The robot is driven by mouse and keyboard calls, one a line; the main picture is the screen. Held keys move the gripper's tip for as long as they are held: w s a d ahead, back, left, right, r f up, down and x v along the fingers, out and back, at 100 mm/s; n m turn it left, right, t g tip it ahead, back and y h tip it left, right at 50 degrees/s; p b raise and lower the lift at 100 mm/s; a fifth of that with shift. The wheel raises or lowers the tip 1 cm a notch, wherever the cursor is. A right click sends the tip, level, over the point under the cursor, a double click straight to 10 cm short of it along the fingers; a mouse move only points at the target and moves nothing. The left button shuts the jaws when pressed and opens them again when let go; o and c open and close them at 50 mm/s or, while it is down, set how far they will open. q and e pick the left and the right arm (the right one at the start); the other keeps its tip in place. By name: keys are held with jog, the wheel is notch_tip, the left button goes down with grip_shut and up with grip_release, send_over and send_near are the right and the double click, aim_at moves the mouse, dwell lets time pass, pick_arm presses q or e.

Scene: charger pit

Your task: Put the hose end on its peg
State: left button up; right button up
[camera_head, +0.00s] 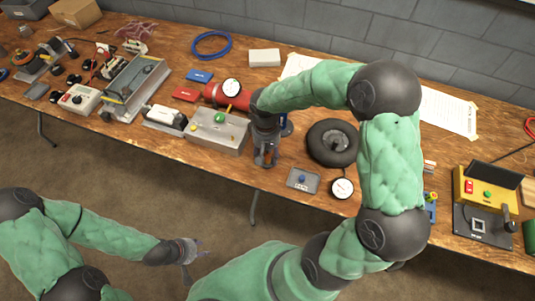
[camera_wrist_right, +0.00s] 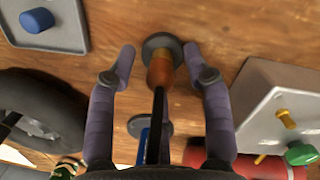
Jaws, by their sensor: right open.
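An orange-brown cylindrical piece (camera_wrist_right: 160,70) with a thin dark length running from it toward the camera stands over a round dark base (camera_wrist_right: 154,42). It may be the hose end on its peg, but I cannot tell for sure. My right gripper (camera_wrist_right: 159,52) is open, with one finger on each side of this piece and visible gaps. In the head view my right gripper (camera_head: 265,162) is low over the table near its front edge. My left gripper (camera_head: 193,259) is open and empty, over the floor in front of the table.
A grey box with a green knob (camera_head: 217,130) stands left of my right gripper. A wheel (camera_head: 332,143), a grey tray with a blue knob (camera_head: 303,180) and a gauge (camera_head: 342,188) lie to the right. A red cylinder (camera_head: 241,101) and a blue coil (camera_head: 212,44) are behind.

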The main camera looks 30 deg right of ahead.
notch_tip(320, 180, up, 12)
jog(key=w, duration=0.1)
dwell(0.4)
